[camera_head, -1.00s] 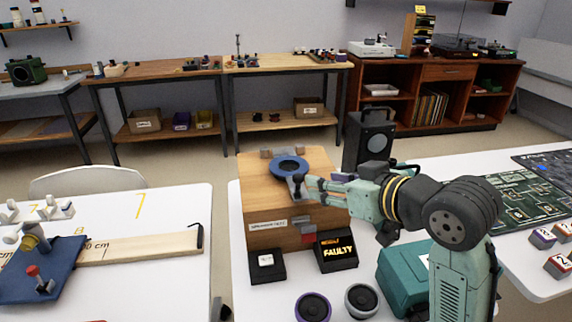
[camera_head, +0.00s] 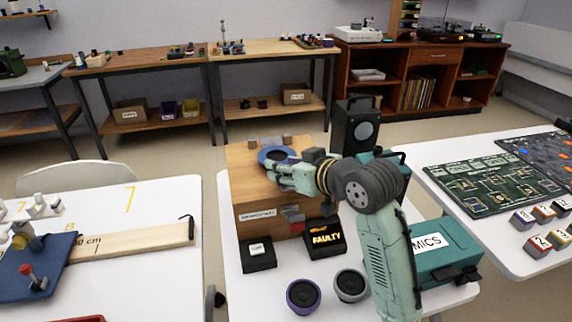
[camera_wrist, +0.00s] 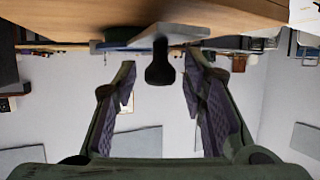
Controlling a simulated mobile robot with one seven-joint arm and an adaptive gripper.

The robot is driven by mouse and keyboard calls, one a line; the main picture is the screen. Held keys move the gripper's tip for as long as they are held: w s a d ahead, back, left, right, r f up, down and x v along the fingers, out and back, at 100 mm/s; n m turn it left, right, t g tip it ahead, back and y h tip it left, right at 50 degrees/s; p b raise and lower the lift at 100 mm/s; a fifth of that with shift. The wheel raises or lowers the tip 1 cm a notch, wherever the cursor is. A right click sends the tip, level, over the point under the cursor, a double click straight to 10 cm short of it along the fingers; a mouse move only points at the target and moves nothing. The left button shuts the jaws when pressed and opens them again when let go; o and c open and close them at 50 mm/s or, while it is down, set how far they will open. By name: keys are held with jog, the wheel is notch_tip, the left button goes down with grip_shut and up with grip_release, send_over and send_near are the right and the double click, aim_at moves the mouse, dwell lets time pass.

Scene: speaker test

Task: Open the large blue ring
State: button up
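The large blue ring (camera_head: 263,158) lies on top of a wooden box (camera_head: 245,180), around a dark centre. In the wrist view, the ring's edge (camera_wrist: 120,46) shows under the wood-coloured surface at the top. A grey metal lever piece (camera_wrist: 172,36) with a black knob (camera_wrist: 160,70) sticks out beside the ring. My gripper (camera_head: 272,172) is at the front right of the ring; in the wrist view, its fingers (camera_wrist: 158,78) are apart, with the knob between them. I see a gap on both sides of the knob. In the head view my gripper hides the knob and part of the ring.
Small grey blocks stand behind the ring. A small black box (camera_head: 258,262) and a black "FAULTY" box (camera_head: 325,252) stand in front of the wooden box. Two round speakers (camera_head: 303,296) lie nearer. A teal case (camera_head: 440,250) is at the right, a black speaker cabinet (camera_head: 345,125) behind.

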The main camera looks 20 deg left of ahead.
jog(key=shift+c, duration=0.3)
grip_shut()
dwell(0.6)
